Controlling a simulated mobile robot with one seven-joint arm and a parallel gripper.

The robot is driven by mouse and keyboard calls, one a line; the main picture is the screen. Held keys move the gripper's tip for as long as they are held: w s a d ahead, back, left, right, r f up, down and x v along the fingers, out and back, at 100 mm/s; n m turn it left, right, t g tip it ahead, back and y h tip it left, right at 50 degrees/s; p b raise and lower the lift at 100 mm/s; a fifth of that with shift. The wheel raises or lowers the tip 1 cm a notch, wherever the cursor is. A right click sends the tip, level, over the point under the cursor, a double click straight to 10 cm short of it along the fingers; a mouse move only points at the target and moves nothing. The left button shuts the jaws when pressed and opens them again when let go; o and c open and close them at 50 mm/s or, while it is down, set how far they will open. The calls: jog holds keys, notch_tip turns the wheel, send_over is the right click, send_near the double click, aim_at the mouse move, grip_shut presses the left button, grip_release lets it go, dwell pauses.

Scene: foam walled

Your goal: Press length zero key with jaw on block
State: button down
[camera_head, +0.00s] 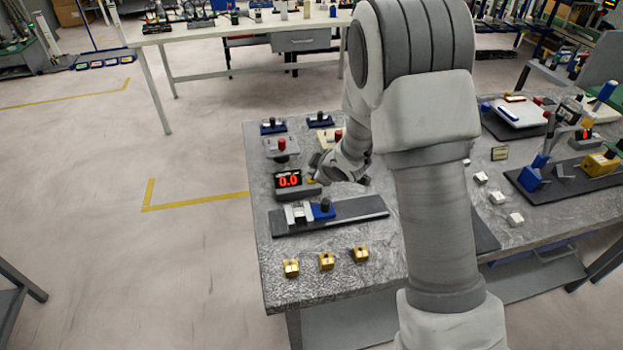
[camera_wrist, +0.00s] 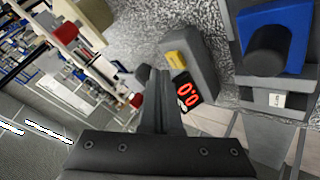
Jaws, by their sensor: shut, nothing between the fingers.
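The length display box (camera_head: 297,193) stands at the table's left side, and its red digits read 0.0. It also shows in the wrist view (camera_wrist: 205,75), with a yellow key (camera_wrist: 177,60) on top next to the digits. In front of it lies a dark rail (camera_head: 358,211) carrying pale metal jaws (camera_head: 296,214) and a blue slider (camera_head: 322,211) with a black knob. The blue slider (camera_wrist: 295,40) shows large in the wrist view. I cannot tell whether the jaws touch a block. My gripper (camera_wrist: 153,75) is shut and empty, its tips beside the yellow key, apparently above the box.
Several brass blocks (camera_head: 326,261) lie in front of the rail. Behind the display stands a grey box with a red button (camera_head: 281,145). More fixtures and white blocks (camera_head: 497,197) occupy the table's right side. My arm hides the table's middle.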

notch_tip(320, 180, up, 5)
jog(key=p, duration=0.3)
jog(key=shift+p, duration=0.35)
dwell(0.4)
jog(key=s+d+r+m+h, duration=0.2)
jog(key=s+d+r+m, duration=0.3)
jog(key=r, duration=0.4)
jog(key=s+d+r+m+h, duration=0.25)
jog(key=s+d+r, duration=0.35)
jog(key=r, duration=0.3)
jog(key=s+r+m+g, duration=0.1)
jog(key=s+r+m, duration=0.1)
jog(key=s, duration=0.9)
jog(key=s+r+m+g, duration=0.1)
jog(key=s+m, duration=0.3)
jog(key=s, duration=0.8)
jog(key=shift+d+r+g+y, duration=0.2)
jog(key=shift+r+g+y, duration=0.2)
jog(key=shift+r+y, duration=0.05)
